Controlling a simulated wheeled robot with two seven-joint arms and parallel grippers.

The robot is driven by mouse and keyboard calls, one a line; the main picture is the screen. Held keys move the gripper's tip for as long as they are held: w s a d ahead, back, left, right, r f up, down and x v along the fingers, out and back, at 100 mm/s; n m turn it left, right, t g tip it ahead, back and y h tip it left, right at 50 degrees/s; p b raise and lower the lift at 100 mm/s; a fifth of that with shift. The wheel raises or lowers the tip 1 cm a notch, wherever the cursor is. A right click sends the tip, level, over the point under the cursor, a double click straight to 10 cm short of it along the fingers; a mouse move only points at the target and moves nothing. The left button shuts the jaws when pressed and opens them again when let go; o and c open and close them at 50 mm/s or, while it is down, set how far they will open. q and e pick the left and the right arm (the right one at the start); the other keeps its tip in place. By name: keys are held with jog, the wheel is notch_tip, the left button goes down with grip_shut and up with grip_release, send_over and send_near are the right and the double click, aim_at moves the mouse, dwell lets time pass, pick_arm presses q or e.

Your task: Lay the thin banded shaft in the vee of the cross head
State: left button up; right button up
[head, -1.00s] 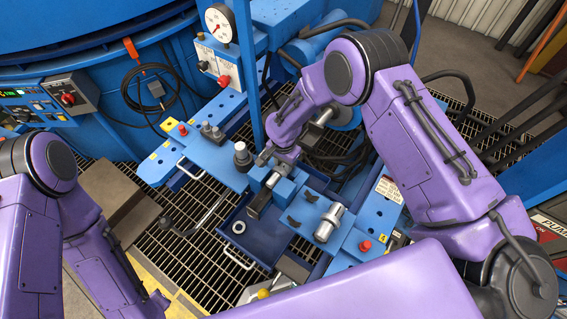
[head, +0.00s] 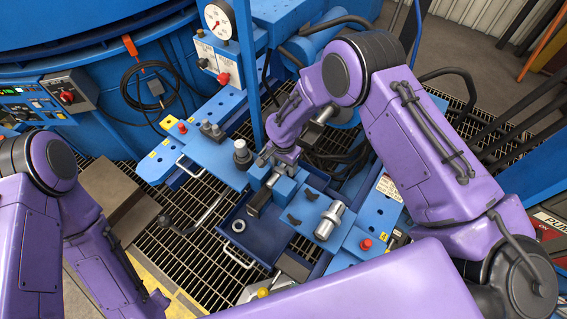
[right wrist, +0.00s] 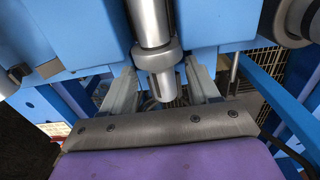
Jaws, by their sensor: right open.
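My right gripper (head: 275,157) is over the middle of the blue bench, by the blue blocks. In the right wrist view its two grey fingers (right wrist: 163,92) stand apart. A silver stepped shaft (right wrist: 152,25) with a wider collar comes down from the top of that view, its slotted end between the fingers in the picture; I cannot tell whether they touch it. I cannot tell for sure if this is the thin banded shaft. A thicker silver cylinder (head: 330,221) lies on the blue plate beside two dark vee-shaped pieces (head: 294,220). The cross head cannot be told clearly. My left gripper is not seen.

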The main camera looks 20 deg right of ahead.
notch_tip(320, 180, up, 11)
jog(key=shift+f, duration=0.2)
jog(key=shift+w, duration=0.1)
dwell(0.5)
